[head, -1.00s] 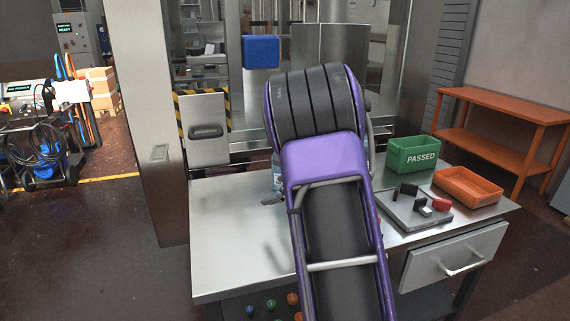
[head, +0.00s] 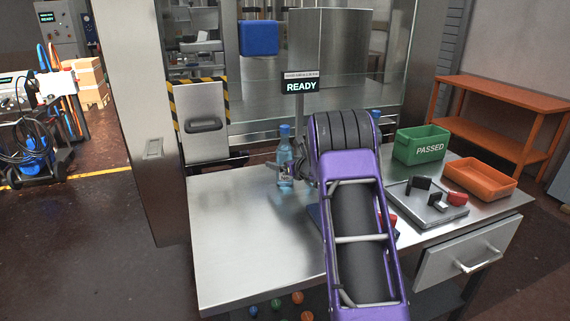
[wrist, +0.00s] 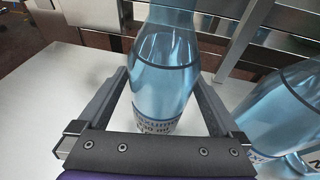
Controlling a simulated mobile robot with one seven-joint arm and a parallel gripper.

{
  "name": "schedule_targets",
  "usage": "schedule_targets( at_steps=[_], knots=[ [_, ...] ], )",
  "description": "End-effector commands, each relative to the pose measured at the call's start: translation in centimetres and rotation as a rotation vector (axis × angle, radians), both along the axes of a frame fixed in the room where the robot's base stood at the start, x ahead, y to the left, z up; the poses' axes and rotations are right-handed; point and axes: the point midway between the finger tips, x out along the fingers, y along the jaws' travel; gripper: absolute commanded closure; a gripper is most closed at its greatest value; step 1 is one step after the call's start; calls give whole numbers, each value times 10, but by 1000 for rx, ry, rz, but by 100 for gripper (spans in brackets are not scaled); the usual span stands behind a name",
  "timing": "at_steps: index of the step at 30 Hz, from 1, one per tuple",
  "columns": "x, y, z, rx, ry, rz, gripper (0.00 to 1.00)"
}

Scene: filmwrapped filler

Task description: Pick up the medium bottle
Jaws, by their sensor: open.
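A clear blue water bottle (head: 285,160) with a blue cap stands upright on the steel table (head: 235,235) in the head view. In the wrist view this bottle (wrist: 163,75) stands between the two open fingers of my gripper (wrist: 160,88), its label low and its top cut off by the frame. My gripper (head: 301,168) is beside the bottle in the head view, partly hidden by my arm. Another blue bottle (wrist: 275,105) is just right of the right finger in the wrist view. A blue cap (head: 376,114) shows behind my arm. I cannot compare all the bottle sizes.
A green PASSED bin (head: 420,146), an orange tray (head: 479,180) and a grey plate (head: 426,208) with small parts are on the table's right. A READY display (head: 300,86) stands behind the bottle. The table's left front is clear.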

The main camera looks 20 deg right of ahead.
Motion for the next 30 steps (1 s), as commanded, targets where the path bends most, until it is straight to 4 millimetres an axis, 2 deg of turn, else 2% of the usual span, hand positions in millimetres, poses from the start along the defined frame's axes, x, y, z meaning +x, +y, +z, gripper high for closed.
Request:
schedule_targets(
  at_steps=[6,13,27,30],
  knots=[
    [17,3,-6,-2,1,0,0],
    [17,3,-6,-1,1,-1,0],
    [17,3,-6,-1,1,-1,85],
    [17,3,-6,-1,1,-1,100]
  ],
)
